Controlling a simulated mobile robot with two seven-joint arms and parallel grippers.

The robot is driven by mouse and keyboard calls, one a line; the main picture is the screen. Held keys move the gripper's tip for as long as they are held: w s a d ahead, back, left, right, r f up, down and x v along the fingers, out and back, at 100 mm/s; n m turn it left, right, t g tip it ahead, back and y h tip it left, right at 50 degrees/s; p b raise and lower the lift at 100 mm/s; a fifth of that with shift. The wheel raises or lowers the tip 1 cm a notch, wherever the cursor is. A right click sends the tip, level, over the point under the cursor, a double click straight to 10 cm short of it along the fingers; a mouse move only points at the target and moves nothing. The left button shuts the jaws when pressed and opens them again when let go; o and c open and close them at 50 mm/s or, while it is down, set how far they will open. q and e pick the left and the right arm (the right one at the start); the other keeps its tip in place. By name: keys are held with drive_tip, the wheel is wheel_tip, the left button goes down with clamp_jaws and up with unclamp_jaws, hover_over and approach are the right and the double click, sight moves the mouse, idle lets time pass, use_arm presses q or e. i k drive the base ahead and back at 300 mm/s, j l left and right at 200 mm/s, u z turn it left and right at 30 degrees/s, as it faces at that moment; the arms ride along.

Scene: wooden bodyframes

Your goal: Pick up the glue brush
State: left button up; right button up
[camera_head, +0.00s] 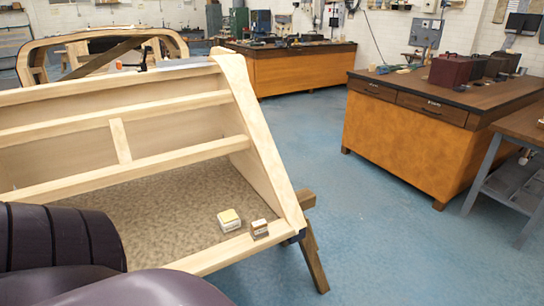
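I cannot make out a glue brush in the head view. Two small block-shaped items sit at the near right corner of the pale wooden bodyframe (120,140). One is a whitish item with a yellowish top (229,221), on the speckled floor panel. The other is a smaller item with a light top and brownish side (260,229), on or against the front rail. I cannot tell what either is. Neither of my grippers shows. Dark purple rounded shapes fill the lower left corner and hide part of the frame there.
A wooden trestle leg (313,250) stands under the frame's right end. Open blue floor (370,240) lies to the right. A wooden workbench (410,130) with dark red boxes (450,69) stands at right, another bench (290,68) behind. A second curved frame (35,65) is at back left.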

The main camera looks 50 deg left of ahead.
sight(260, 229)
drive_tip(key=i+u, duration=0.25)
drive_tip(key=i, duration=0.35)
drive_tip(key=i+l+u, duration=0.1)
drive_tip(key=i+u, duration=0.15)
drive_tip(key=i, duration=0.35)
drive_tip(key=i+l+u, duration=0.15)
drive_tip(key=i+u, duration=0.25)
drive_tip(key=i+l+u, duration=0.55)
drive_tip(key=u, duration=0.3)
drive_tip(key=i+l+u, duration=0.3)
drive_tip(key=u, duration=0.2)
drive_tip(key=i+l+u, duration=0.2)
drive_tip(key=u, duration=0.25)
drive_tip(key=i+l+u, duration=0.1)
drive_tip(key=l+u, duration=0.4)
